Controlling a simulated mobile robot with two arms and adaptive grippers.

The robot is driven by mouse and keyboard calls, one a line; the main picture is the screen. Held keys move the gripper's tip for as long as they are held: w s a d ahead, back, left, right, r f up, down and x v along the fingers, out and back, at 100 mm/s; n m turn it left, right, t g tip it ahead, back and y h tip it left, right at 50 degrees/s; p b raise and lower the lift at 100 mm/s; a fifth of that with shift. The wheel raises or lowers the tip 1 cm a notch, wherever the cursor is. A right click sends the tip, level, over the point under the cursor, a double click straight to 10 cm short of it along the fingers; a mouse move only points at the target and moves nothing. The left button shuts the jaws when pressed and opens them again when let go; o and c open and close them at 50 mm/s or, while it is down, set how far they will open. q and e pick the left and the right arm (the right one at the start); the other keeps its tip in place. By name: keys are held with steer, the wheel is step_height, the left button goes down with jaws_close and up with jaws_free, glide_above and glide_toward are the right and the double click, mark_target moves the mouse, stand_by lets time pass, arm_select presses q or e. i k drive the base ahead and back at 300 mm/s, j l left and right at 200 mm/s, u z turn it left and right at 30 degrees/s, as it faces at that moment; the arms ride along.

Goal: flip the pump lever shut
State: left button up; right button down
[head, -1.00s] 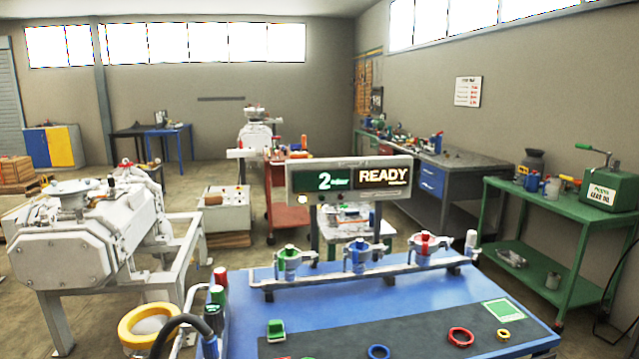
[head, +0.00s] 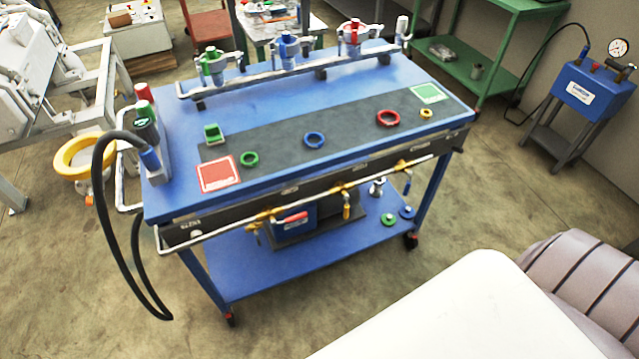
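A blue wheeled bench (head: 235,105) stands ahead of me. A pipe (head: 313,192) runs along its front edge with several small valves on it. One has a red lever (head: 292,217) lying close to level, and one has a yellow lever (head: 346,207) hanging down. Another small valve (head: 407,183) sits further right. A blue and dark pump-like unit (head: 293,226) sits behind them on the lower shelf (head: 258,276). I cannot tell which lever is the pump lever. Neither of my grippers is in view.
Coloured rings, including a red ring (head: 388,118), lie on the dark mat (head: 350,125). A black hose (head: 97,205) loops off the bench's left end. A blue gauge unit (head: 590,93) stands at right. Open floor (head: 330,315) lies in front of the bench.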

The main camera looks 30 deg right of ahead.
mark_target(294, 218)
steer(key=z, duration=0.7)
